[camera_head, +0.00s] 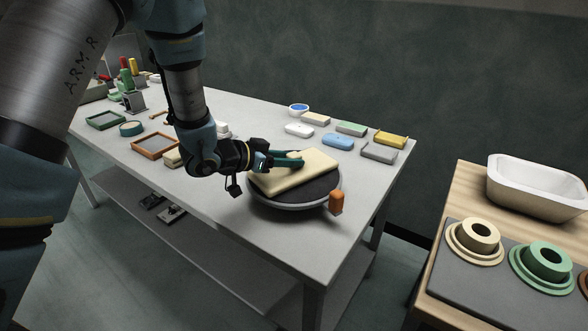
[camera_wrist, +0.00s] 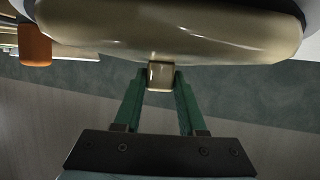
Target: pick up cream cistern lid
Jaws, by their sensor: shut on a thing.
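The cream cistern lid (camera_head: 293,172) is a flat cream slab over a round dark turntable (camera_head: 320,192) near the front edge of the grey table. My gripper (camera_head: 297,160) reaches it from the left, with green fingers over the lid. In the wrist view the lid's glossy edge (camera_wrist: 175,30) fills the top. The two green fingers (camera_wrist: 160,80) are shut on a small cream knob that stands out from the lid. I cannot tell whether the lid touches the turntable.
An orange block (camera_head: 336,202) is at the turntable's right edge. Sponges and soap-like blocks (camera_head: 338,141) lie behind on the table (camera_head: 235,122). Framed screens (camera_head: 155,146) lie to the left. A wooden stand at right holds a white basin (camera_head: 530,190) and ringed cream and green pieces (camera_head: 543,262).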

